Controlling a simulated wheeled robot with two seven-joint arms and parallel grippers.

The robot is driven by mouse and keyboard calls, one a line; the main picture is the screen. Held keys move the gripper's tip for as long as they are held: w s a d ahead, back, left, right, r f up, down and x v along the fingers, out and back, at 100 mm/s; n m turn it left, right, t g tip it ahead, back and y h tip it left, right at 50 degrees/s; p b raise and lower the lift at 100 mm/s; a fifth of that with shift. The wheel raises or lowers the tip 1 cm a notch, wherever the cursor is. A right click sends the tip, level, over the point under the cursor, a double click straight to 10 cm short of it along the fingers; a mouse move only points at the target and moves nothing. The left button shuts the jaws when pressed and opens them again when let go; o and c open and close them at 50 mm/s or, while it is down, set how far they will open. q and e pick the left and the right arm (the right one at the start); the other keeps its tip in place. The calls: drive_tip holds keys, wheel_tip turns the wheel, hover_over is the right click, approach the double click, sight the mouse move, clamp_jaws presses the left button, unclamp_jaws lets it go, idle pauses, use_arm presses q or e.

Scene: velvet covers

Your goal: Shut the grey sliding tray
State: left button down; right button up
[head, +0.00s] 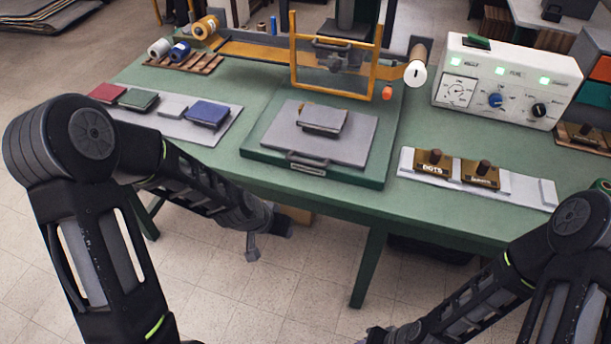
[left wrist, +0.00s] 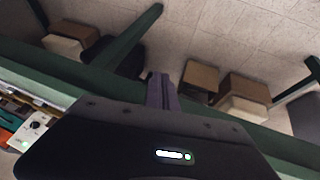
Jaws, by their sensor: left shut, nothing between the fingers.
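The grey sliding tray (head: 350,152) is a flat plate on a dark green base (head: 262,170) at the middle of the table. It lies out in front of the yellow upright frame (head: 292,60). A dark handle (head: 308,161) is on its front edge, and a small grey cover (head: 325,118) lies on top. My left gripper (head: 252,247) is shut and empty, below and in front of the table edge, apart from the tray. Its closed fingers also show in the left wrist view (left wrist: 162,90). My right arm's end is at the bottom edge, its fingers unclear (head: 376,335).
A mat with coloured covers (head: 222,132) lies left of the tray. A white board with two brown stamps (head: 522,188) lies to the right. A white control box (head: 510,80) stands at the back right. The green table edge (head: 345,204) lies between my left gripper and the tray.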

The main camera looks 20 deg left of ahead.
use_arm(q)
drive_tip(key=w+a+r+m+h+b, duration=0.1)
drive_tip(key=r+m, duration=0.7)
drive_tip(key=w+a+r+m+h+b, duration=0.1)
drive_tip(key=w+r+m, duration=0.1)
drive_tip(key=r+m, duration=0.6)
drive_tip(key=shift+w+a+r+t+h+b, duration=0.2)
drive_tip(key=shift+a+r+t+h+b, duration=0.15)
drive_tip(key=shift+r, duration=0.45)
drive_tip(key=shift+f, duration=0.1)
drive_tip(key=w+d+f+p, duration=0.1)
drive_tip(key=w+f, duration=0.1)
drive_tip(key=w, duration=0.1)
drive_tip(key=w+d+f+p, duration=0.3)
drive_tip(key=w+f+p, duration=0.1)
drive_tip(key=w, duration=0.1)
drive_tip(key=shift+w+d+f, duration=0.35)
drive_tip(key=shift+f, duration=0.05)
